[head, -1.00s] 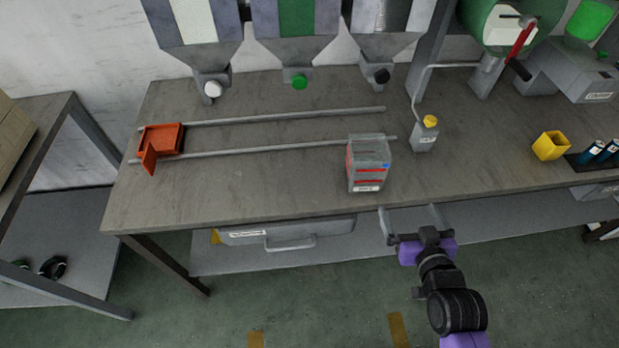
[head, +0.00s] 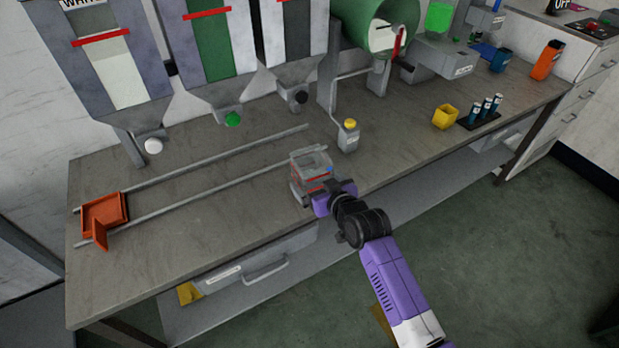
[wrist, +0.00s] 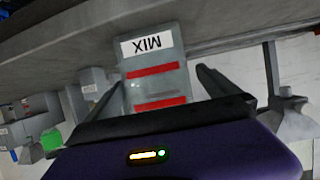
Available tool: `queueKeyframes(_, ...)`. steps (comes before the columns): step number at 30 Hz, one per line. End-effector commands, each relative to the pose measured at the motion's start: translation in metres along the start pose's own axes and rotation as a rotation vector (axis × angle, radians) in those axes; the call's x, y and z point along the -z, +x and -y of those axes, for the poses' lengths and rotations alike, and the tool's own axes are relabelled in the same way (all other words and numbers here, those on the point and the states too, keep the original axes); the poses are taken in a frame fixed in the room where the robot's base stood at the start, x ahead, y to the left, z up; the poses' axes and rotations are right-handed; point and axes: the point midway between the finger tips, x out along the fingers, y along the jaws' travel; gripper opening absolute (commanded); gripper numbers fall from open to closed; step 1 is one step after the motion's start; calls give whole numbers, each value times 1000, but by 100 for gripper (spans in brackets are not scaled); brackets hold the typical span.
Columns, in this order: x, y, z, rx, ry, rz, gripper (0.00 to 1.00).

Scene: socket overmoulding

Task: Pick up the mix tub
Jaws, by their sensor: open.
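The mix tub (head: 311,162) is a clear grey box with red bands, standing on the workbench near its front edge. In the wrist view the tub (wrist: 153,72) shows its white MIX label upside down. My gripper (head: 315,190) is at the tub's front side and partly hides it in the head view. In the wrist view my gripper (wrist: 158,90) is open, with one finger on each side of the tub. I see gaps between the fingers and the tub walls. The fingertips are mostly hidden in the head view.
Two rails (head: 220,182) run along the workbench (head: 180,240), with an orange tray (head: 103,213) at their left end. A small bottle with a yellow cap (head: 348,136) stands behind the tub. A yellow cup (head: 445,117) is further right. Hoppers hang above the back edge.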

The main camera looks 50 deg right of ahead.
Motion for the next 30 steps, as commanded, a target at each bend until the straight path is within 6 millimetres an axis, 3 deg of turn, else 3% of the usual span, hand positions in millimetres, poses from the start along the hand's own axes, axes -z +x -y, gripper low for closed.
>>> queueKeyframes(10, -2, 41, -4, 0, 1, 1, 100)
queueKeyframes(20, -3, 47, -4, 0, 0, 0, 100)
queueKeyframes(27, -3, 46, -4, 0, 0, 0, 53)
queueKeyframes(29, -3, 46, -4, 0, 0, 0, 42)
queueKeyframes(30, -2, 46, -4, 0, 0, 0, 42)
